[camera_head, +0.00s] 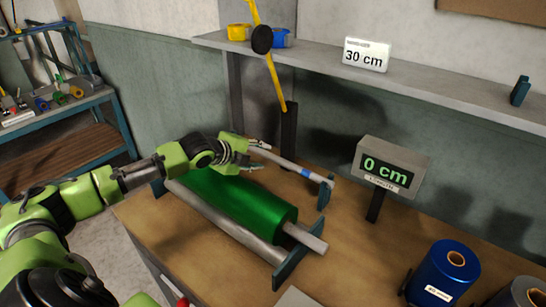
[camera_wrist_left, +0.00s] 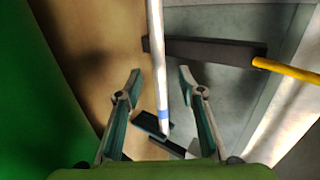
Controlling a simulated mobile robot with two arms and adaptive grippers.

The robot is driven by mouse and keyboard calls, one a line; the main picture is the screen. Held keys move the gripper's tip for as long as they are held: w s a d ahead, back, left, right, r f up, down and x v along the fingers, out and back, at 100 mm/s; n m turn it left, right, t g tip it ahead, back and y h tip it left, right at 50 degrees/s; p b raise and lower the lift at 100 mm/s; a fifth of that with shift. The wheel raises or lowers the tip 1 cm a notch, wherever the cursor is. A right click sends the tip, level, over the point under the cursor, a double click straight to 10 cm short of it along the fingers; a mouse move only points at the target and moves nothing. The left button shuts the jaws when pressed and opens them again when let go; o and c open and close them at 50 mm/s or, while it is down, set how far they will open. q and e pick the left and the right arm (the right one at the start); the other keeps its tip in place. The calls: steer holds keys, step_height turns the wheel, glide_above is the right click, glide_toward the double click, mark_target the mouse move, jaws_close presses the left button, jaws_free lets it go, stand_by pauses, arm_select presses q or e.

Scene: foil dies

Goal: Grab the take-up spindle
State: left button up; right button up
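The take-up spindle is a thin pale-grey rod (camera_head: 290,162) with a blue band near its right end, held up by a dark bracket (camera_head: 325,193) behind the green roll. My left gripper (camera_head: 262,157) is at the rod's left part. In the left wrist view, the spindle (camera_wrist_left: 155,60) runs between the two spread fingers of my left gripper (camera_wrist_left: 160,74), with a gap on both sides. The left gripper is open and holds nothing. The rod's far left end is hidden by the gripper and arm. My right gripper is not in view.
A green foil roll (camera_head: 230,200) on a thick bar and a grey roller (camera_head: 222,226) lie in front. A yellow lever (camera_head: 276,84) rises behind. A "0 cm" display (camera_head: 388,168) and blue roll (camera_head: 444,274) stand right. A shelf (camera_head: 440,92) overhangs the back.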

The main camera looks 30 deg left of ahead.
mark_target(271, 157)
arm_select(q)
steer(key=shift+p+x, duration=0.4)
steer(key=shift+x, duration=0.7)
steer(key=shift+a+p+x, duration=0.1)
steer(key=shift+p+x, duration=0.1)
steer(key=shift+x, duration=0.8)
steer(key=shift+a+p+x, duration=0.15)
steer(key=shift+p+x, duration=0.05)
steer(key=shift+x, duration=0.8)
steer(key=shift+s+f, duration=0.1)
jaws_close()
